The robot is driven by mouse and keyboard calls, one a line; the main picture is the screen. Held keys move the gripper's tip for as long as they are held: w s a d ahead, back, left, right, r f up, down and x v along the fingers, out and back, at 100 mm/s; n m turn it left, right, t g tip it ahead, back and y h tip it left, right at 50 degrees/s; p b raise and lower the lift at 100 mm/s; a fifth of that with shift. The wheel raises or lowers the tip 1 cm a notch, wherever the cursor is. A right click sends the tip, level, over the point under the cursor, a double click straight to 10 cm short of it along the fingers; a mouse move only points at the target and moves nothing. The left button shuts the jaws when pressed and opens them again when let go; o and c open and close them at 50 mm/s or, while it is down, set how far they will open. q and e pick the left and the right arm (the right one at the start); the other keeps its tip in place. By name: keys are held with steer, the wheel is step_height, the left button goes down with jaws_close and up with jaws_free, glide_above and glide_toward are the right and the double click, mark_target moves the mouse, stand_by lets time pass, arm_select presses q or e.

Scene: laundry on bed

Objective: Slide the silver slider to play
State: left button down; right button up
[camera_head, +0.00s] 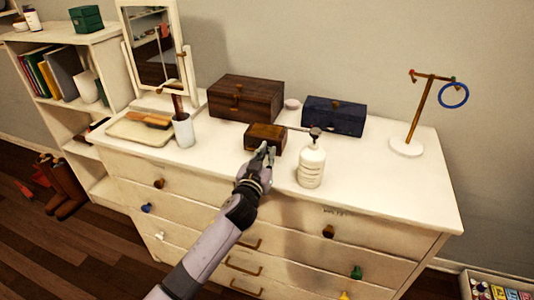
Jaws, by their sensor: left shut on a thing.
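A small brown wooden box (264,133) sits near the middle of the white dresser top. My left gripper (265,151) reaches in from below and is at the front of this box, its fingers closed there. The fingers cover the lower front of the box, so the silver slider cannot be made out apart from them. A thin light rod (296,128) shows at the box's right side, towards the pump bottle. My right gripper is not in view.
A white pump bottle (311,166) stands close to the right of my gripper. A larger brown box (243,99) and a dark blue box (334,117) are behind. A white cup (184,132), tray (127,131) and mirror (153,50) stand left; a ring stand (407,148) stands right.

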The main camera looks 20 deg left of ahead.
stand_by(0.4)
arm_select(q)
steer(key=shift+d+b, duration=0.3)
steer(key=shift+d, duration=0.65)
steer(key=c, duration=1.6)
jaws_free()
steer(key=s, duration=1.2)
